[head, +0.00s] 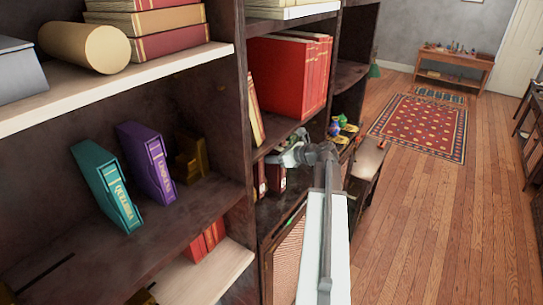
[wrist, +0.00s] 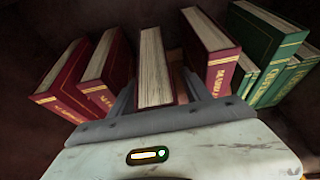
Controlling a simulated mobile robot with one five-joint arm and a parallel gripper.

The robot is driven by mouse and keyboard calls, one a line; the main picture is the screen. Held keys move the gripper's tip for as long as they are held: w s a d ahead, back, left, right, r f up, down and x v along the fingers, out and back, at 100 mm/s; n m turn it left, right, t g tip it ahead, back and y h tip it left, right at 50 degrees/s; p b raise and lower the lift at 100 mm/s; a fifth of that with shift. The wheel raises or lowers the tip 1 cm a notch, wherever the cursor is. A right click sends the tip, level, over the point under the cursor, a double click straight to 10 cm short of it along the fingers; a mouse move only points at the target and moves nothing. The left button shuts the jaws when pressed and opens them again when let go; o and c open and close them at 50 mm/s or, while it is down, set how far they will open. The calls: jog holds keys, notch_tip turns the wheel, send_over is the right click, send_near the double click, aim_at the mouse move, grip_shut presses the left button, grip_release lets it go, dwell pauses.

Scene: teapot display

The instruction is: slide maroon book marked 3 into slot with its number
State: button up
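A maroon book with pale page edges (wrist: 156,60) stands in the middle of the wrist view. Its spine end is hidden by my gripper (wrist: 158,92), whose two grey fingers flank it closely and appear shut on it. I cannot read its number. Two maroon books with gold lettering (wrist: 72,85) (wrist: 106,72) lean on its left, and another maroon book (wrist: 208,55) stands close on its right. In the head view my gripper (head: 289,158) is at the right-hand bookcase, partly hidden by my arm, above maroon books (head: 277,178) on a lower shelf.
Green books (wrist: 262,55) stand at the right in the wrist view. In the head view, teal (head: 108,187) and purple (head: 147,163) books stand on the left shelf, and a dark upright panel (head: 234,110) divides the bookcase. Red books (head: 290,75) stand above my gripper. Wooden floor lies open at right.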

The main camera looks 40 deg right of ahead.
aim_at(277, 154)
jog(key=p+v, duration=0.1)
jog(key=v, duration=0.2)
jog(key=shift+r, duration=0.1)
jog(key=s+d, duration=0.3)
jog(key=s, duration=0.8)
jog(key=shift+s, duration=0.35)
